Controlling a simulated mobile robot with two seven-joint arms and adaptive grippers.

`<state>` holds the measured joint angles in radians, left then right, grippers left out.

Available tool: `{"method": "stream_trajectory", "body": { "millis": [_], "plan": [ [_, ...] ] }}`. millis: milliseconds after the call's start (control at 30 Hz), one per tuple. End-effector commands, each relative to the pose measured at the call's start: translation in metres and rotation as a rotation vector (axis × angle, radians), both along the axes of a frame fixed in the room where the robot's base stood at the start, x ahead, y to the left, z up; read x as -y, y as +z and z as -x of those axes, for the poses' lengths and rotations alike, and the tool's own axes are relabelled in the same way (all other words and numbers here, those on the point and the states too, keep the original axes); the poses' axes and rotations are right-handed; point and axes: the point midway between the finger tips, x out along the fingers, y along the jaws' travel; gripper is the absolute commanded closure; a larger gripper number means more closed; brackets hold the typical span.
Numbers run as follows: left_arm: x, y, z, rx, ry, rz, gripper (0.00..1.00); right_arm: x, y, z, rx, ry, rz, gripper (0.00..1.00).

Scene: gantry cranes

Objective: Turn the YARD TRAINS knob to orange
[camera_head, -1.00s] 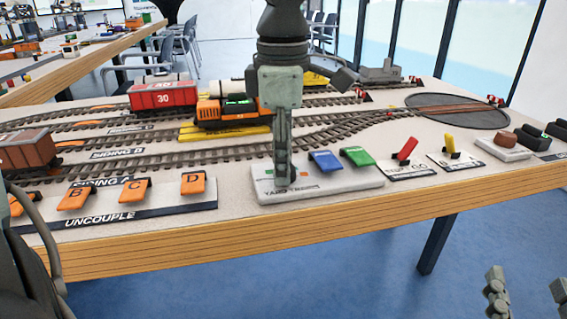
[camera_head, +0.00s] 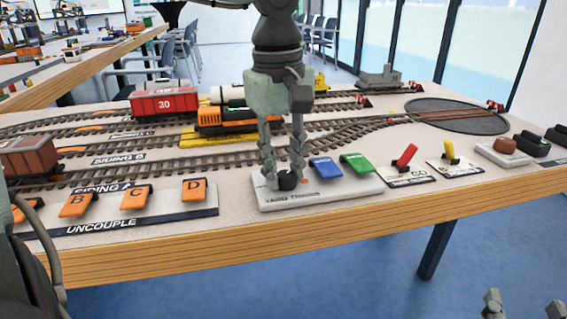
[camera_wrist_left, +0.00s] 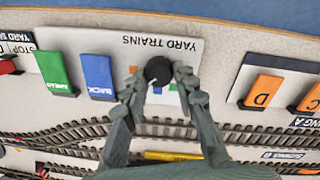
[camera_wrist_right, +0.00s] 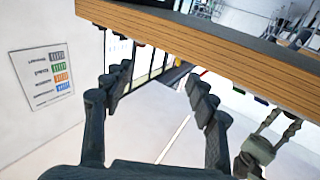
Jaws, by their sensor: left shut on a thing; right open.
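The YARD TRAINS knob is round and black, on a white panel (camera_head: 340,193) at the table's front edge. In the left wrist view the knob (camera_wrist_left: 158,71) stands between the fingertips, with green, blue and orange (camera_wrist_left: 173,87) patches around it. A faint pale mark shows on the knob's lower left side, towards the blue patch; its exact pointing is hard to tell. My left gripper (camera_head: 284,178) comes down from above and is shut on the knob. My right gripper (camera_wrist_right: 162,85) is open and empty; its fingertips show at the head view's bottom right (camera_head: 522,305).
Blue (camera_head: 325,168) and green (camera_head: 358,163) levers sit right of the knob on the same panel. Orange uncouple levers (camera_head: 135,197) are on the left. Red (camera_head: 405,156) and yellow levers stand further right. Tracks with wagons and an orange locomotive (camera_head: 228,118) lie behind.

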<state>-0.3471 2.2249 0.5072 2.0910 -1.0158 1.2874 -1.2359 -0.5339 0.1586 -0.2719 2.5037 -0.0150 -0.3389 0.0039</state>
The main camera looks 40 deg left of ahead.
Motion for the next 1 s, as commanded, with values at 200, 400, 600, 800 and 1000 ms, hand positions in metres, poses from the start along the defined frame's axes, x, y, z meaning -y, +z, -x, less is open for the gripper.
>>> {"method": "stream_trajectory", "body": {
  "millis": [200,400,600,800,1000],
  "plan": [
    [0.001,0.001,-0.001,0.001,-0.204,0.003,1.0,0.008,-0.017,-0.002,-0.082,-0.016,0.04,0.42],
    [0.001,0.001,-0.001,0.001,-0.373,0.003,1.0,0.015,-0.033,-0.002,-0.151,-0.031,0.072,0.42],
    [0.001,0.001,-0.002,0.002,-0.504,0.001,1.0,0.022,-0.045,-0.001,-0.207,-0.043,0.098,0.42],
    [0.001,0.001,-0.002,0.002,-0.585,0.001,1.0,0.026,-0.052,0.0,-0.242,-0.051,0.113,0.42],
    [0.001,0.0,-0.002,0.001,-0.623,0.0,1.0,0.028,-0.056,0.001,-0.26,-0.054,0.119,0.42]
  ]
}}
